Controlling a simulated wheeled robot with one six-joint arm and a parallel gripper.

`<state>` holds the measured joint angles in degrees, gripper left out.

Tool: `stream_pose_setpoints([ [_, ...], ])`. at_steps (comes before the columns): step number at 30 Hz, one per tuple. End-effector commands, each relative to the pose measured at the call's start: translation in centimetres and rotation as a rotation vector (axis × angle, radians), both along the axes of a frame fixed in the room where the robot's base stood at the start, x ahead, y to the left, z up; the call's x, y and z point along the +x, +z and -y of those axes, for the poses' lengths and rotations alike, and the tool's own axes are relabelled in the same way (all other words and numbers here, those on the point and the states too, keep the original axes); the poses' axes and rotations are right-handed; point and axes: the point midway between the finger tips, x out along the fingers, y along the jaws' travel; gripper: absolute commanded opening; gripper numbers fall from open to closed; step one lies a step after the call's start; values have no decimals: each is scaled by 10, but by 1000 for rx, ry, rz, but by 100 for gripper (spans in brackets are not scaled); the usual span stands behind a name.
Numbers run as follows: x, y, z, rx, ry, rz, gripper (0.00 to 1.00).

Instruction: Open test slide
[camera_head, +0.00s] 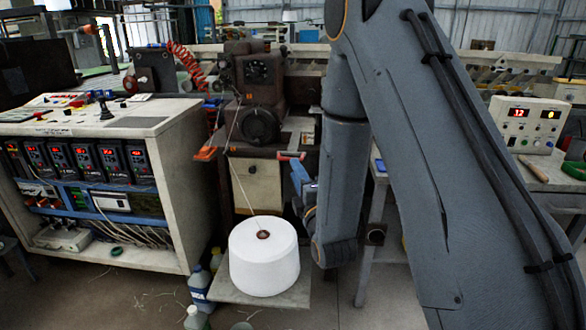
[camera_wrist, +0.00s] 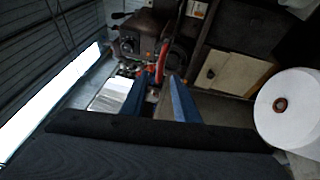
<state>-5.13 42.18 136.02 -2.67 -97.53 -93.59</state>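A red bar-like handle (camera_head: 291,156) sticks out at the right side of the dark machine (camera_head: 256,100), just above the cream panel (camera_head: 256,187). I take it for the test slide's handle; the slide itself is not clearly seen. In the wrist view the red handle (camera_wrist: 164,64) shows between and beyond my blue fingertips. My gripper (camera_wrist: 159,77) has its two fingers apart, with a gap on each side of the handle. In the head view my gripper (camera_head: 300,180) is close below the handle, partly hidden by my arm.
A large white thread cone (camera_head: 264,262) stands on a low plate just below my gripper, with thread rising to the machine. A control cabinet (camera_head: 90,180) stands at left, bottles (camera_head: 199,285) on the floor beside it. A meter box (camera_head: 529,122) sits on the right bench.

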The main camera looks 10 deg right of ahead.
Motion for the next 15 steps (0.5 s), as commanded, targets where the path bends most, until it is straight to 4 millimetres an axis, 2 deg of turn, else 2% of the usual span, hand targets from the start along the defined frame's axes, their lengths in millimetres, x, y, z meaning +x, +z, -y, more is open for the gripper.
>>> stream_pose_setpoints([
  [3, -15, -4, 2, 0, 0, -2, 28],
  [6, -23, -5, 3, 0, 0, -1, 28],
  [15, -26, -4, 3, 0, 1, 0, 28],
])
